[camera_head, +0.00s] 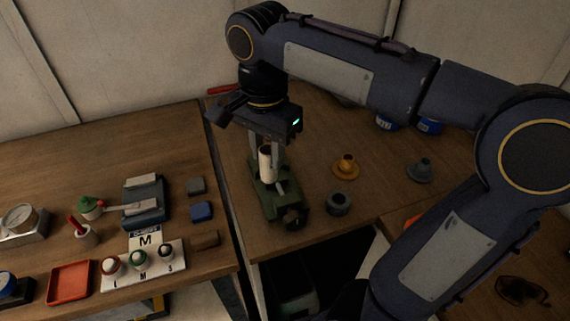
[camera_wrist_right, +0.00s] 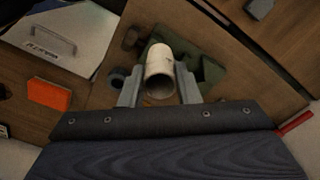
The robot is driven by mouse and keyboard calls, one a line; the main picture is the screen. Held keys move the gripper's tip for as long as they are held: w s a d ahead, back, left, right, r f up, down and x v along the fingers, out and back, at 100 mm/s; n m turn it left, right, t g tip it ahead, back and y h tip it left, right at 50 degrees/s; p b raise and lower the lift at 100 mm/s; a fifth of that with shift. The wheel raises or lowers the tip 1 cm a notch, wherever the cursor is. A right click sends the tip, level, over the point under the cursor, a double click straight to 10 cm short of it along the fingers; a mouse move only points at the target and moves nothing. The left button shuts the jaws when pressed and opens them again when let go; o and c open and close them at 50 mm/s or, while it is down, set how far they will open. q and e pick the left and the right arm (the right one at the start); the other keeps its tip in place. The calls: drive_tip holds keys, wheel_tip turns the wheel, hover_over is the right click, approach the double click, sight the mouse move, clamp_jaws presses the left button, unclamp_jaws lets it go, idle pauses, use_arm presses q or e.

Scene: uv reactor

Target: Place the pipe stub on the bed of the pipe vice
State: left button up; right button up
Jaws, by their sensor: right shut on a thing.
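The pipe stub (camera_head: 265,163) is a short cream-coloured tube, held upright. My right gripper (camera_head: 266,152) is shut on it, with a finger on either side. In the right wrist view the stub (camera_wrist_right: 160,72) shows its open end between the fingertips (camera_wrist_right: 159,88). The pipe vice (camera_head: 283,205) is green with a dark front part and stands on the right-hand table, directly below the stub. It also shows behind the stub in the right wrist view (camera_wrist_right: 208,70). I cannot tell whether the stub's lower end touches the bed. My left gripper is out of view.
A dark ring (camera_head: 338,203), an orange flanged piece (camera_head: 345,167) and a grey one (camera_head: 419,170) stand right of the vice. The left table (camera_head: 110,130) holds a red tray (camera_head: 71,283), blocks and a white stand with several knobs. A gap separates the tables in front.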

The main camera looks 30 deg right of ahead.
drive_tip(key=w+d+f, duration=0.2)
drive_tip(key=w+f, duration=0.1)
drive_tip(key=w+d+f, duration=0.2)
drive_tip(key=w+f, duration=0.2)
drive_tip(key=w+d+f, duration=0.2)
drive_tip(key=w+f, duration=0.1)
drive_tip(key=f, duration=0.1)
drive_tip(key=shift+w+d+f+p, duration=0.15)
drive_tip(key=shift+d+f+p, duration=0.05)
drive_tip(key=shift+p, duration=0.1)
drive_tip(key=shift+f, duration=0.35)
drive_tip(key=shift+f, duration=0.1)
drive_tip(key=o, duration=0.9)
drive_tip(key=shift+o, duration=0.2)
